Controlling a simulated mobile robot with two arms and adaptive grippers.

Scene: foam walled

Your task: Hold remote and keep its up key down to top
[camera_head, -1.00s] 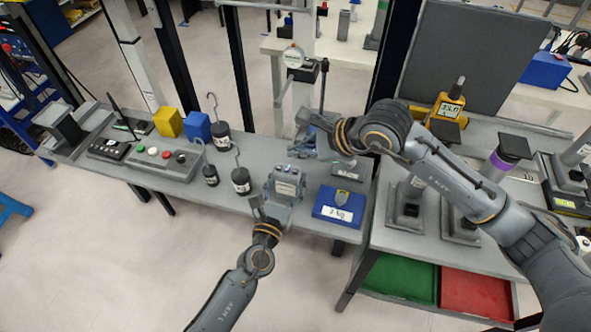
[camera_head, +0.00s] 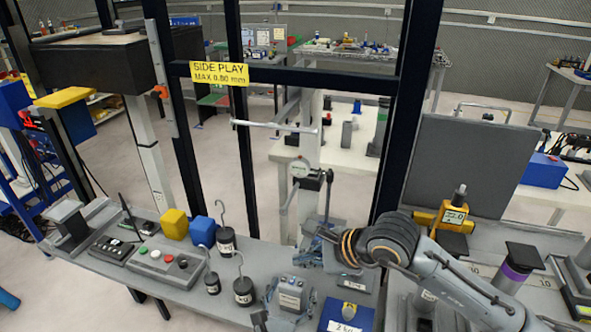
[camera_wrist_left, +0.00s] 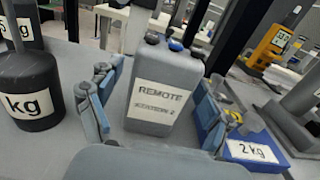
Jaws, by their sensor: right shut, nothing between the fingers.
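The remote (camera_head: 291,293) is a grey box with a white label reading REMOTE. It stands upright on the grey bench. In the left wrist view the remote (camera_wrist_left: 160,95) has a blue key and a dark key on top. My left gripper (camera_head: 289,299) is open, with its fingers on either side of the remote. In the left wrist view the left gripper (camera_wrist_left: 157,80) shows a gap at the left finger; the right finger is close to the remote. My right gripper (camera_head: 322,240) is shut and empty, above and behind the remote.
Black weights with hooks (camera_head: 243,291) stand left of the remote. A blue 2 kg block (camera_head: 345,315) lies to its right. A black frame carries a SIDE PLAY sign (camera_head: 219,74).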

